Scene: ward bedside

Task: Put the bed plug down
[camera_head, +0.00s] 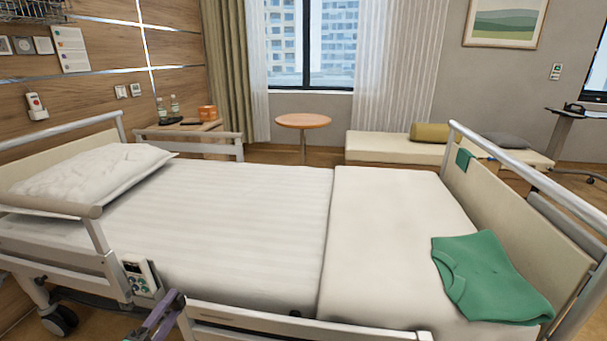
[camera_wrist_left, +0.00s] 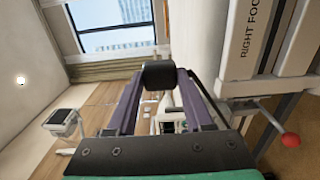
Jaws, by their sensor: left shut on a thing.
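The bed plug (camera_wrist_left: 158,75) is a small black block held between the tips of the two purple fingers in the left wrist view. My left gripper (camera_wrist_left: 160,78) is shut on it, and the plug is clear of any surface that I can make out. In the head view my left gripper (camera_head: 172,302) shows at the bottom edge, beside the near side of the bed (camera_head: 240,215), just right of the handset. I cannot make out the plug there. My right gripper is in neither view.
A bed handset (camera_head: 139,277) hangs on the near bed side. A green garment (camera_head: 487,275) lies on the foot end. A bedside cabinet (camera_head: 180,132) and a round table (camera_head: 303,122) stand beyond the bed. A red knob (camera_wrist_left: 291,140) is close in the wrist view.

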